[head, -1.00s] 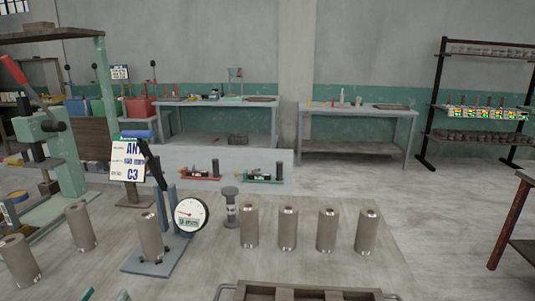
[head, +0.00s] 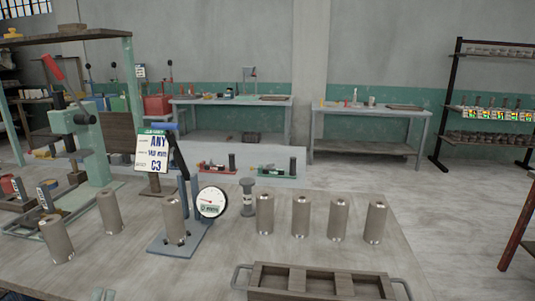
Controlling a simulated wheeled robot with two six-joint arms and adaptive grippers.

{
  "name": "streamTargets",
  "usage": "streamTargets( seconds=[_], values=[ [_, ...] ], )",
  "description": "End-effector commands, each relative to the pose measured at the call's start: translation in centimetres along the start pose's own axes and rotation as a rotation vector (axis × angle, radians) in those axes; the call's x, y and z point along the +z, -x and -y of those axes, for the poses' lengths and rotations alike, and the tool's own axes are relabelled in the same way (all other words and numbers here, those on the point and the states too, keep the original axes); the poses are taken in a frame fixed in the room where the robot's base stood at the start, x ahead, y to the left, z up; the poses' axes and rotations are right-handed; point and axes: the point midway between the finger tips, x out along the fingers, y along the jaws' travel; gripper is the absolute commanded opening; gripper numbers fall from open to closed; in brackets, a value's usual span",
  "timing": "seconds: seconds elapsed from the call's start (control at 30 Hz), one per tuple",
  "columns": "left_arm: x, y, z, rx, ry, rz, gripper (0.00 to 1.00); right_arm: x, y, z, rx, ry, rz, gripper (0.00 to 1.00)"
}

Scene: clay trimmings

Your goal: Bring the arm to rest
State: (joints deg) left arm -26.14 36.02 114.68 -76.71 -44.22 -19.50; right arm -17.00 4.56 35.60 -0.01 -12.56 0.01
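Two small pale green tips (head: 104,295), which look like my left gripper, just show at the bottom edge on the left. They are close together, and most of the gripper is cut off. I cannot tell whether it holds anything. My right gripper is not in view. A grey-brown clay cylinder (head: 175,220) stands on the blue-grey stand, beside the round dial gauge (head: 211,202). Two more cylinders stand to its left, one of them upright (head: 110,212) and one slightly tilted in the picture (head: 56,239). A row of several cylinders (head: 265,215) stands right of the gauge.
A wooden tray with metal handles (head: 318,283) lies at the front, its compartments looking empty. A green press with a red lever (head: 88,145) stands at left. A sign card (head: 153,151) rises behind the stand. Benches (head: 370,112) and a rack (head: 495,95) stand far back.

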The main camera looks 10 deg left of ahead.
Motion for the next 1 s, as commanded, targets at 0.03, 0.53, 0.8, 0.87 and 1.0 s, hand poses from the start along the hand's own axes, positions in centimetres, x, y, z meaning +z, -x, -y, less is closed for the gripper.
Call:
streamTargets(
  seconds=[0.03, 0.53, 0.8, 0.87, 1.0],
  values=[
    [0.1, 0.9, -1.1, 0.077, 0.12, 0.03, 0.68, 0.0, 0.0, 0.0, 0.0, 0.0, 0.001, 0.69],
    [-10.8, 19.4, -9.1, 1.143, 1.199, 0.247, 0.68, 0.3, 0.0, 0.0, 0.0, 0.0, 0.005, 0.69],
    [-17.3, 27.6, -6.7, 1.575, 1.405, 0.23, 0.68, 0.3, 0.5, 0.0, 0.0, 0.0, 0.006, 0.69],
    [-18.7, 27.5, -8.6, 1.582, 1.395, 0.241, 0.68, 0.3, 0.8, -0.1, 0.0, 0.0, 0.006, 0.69],
    [-21.6, 28.1, -13.6, 1.605, 1.374, 0.268, 0.68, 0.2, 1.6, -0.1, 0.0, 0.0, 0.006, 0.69]
  ],
)
